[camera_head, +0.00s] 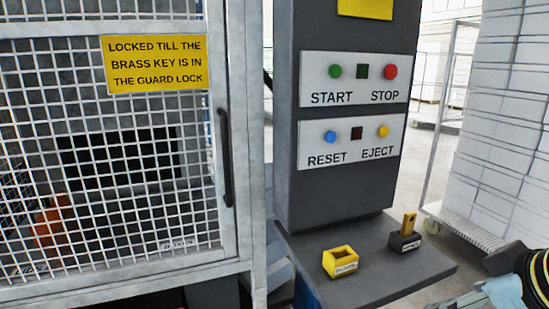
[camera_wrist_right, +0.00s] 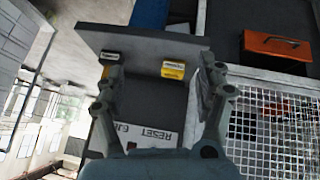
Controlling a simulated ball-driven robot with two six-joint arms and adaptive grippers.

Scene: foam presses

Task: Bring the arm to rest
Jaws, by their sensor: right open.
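My right gripper (camera_wrist_right: 163,82) is open in the wrist view, its two fingers apart with nothing between them that I can see held. Beyond the fingers are the console shelf (camera_wrist_right: 140,40) and a yellow holder (camera_wrist_right: 173,69). A black holder (camera_wrist_right: 110,57) shows near the left finger in that view. In the head view, part of my right arm (camera_head: 530,280) enters at the lower right, to the right of the shelf and apart from it. A brass-coloured piece (camera_head: 409,223) stands upright in the black holder. My left gripper is out of view.
The dark console (camera_head: 345,175) carries START, STOP, RESET and EJECT buttons. A closed mesh guard door (camera_head: 120,215) with a dark handle (camera_head: 226,160) is at left. An orange object (camera_head: 50,228) shows behind the mesh. Stacked white blocks (camera_head: 505,130) stand at right.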

